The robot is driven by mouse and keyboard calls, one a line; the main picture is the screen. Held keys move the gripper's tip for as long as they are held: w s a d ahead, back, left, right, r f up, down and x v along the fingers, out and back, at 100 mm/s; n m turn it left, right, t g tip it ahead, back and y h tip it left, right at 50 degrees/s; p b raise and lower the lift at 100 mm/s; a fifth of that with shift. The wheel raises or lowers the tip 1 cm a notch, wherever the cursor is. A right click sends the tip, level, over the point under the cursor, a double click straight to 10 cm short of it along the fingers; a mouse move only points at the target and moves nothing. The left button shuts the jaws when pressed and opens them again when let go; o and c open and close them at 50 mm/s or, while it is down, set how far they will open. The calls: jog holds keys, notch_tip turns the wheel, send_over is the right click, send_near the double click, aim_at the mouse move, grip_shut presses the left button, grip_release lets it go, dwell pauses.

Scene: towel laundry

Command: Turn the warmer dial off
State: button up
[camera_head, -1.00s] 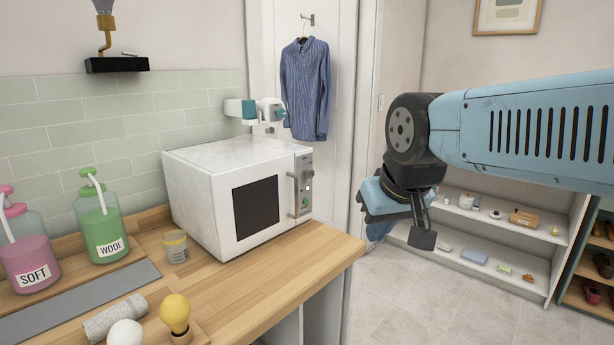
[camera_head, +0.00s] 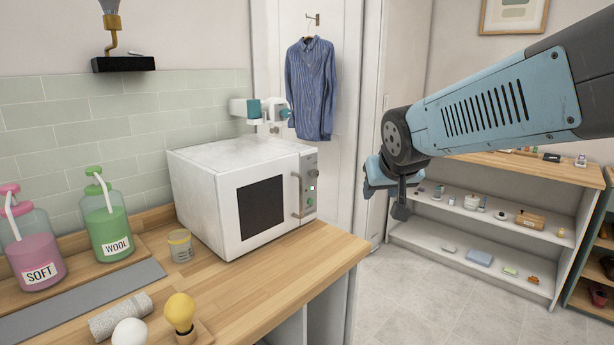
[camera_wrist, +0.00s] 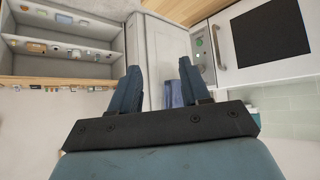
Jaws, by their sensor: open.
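The warmer (camera_head: 235,195) is a white box with a dark window, standing on the wooden counter. Its control panel (camera_head: 309,184) is on the right of its front, with a small dial (camera_head: 311,174) above a green light and a handle at the left. The warmer also shows upside down at the upper right of the wrist view (camera_wrist: 229,57). The dial's setting is too small to read. My gripper (camera_head: 383,198) is in the air to the right of the warmer, apart from it. In the wrist view its two fingers (camera_wrist: 160,88) are spread with nothing between them.
On the counter (camera_head: 262,283) are a pink SOFT bottle (camera_head: 36,250), a green WOOL bottle (camera_head: 108,225), a small jar (camera_head: 180,246) and bulbs. A striped shirt (camera_head: 310,90) hangs on the door behind. A shelf (camera_head: 480,225) stands at the right. Space before the panel is clear.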

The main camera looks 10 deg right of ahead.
jog(key=shift+o, duration=1)
jog(key=w+d+t, duration=0.2)
jog(key=w+d, duration=0.1)
jog(key=w, duration=0.6)
jog(key=shift+w+d+r+t, duration=0.15)
jog(key=shift+d+r+t, duration=0.05)
jog(key=shift+d+t, duration=0.1)
jog(key=n+t+y, duration=0.2)
jog(key=t+y, duration=0.2)
jog(key=y, duration=0.8)
send_near(317, 174)
jog(key=x, duration=0.9)
jog(key=shift+a, duration=0.15)
jog(key=c, duration=1)
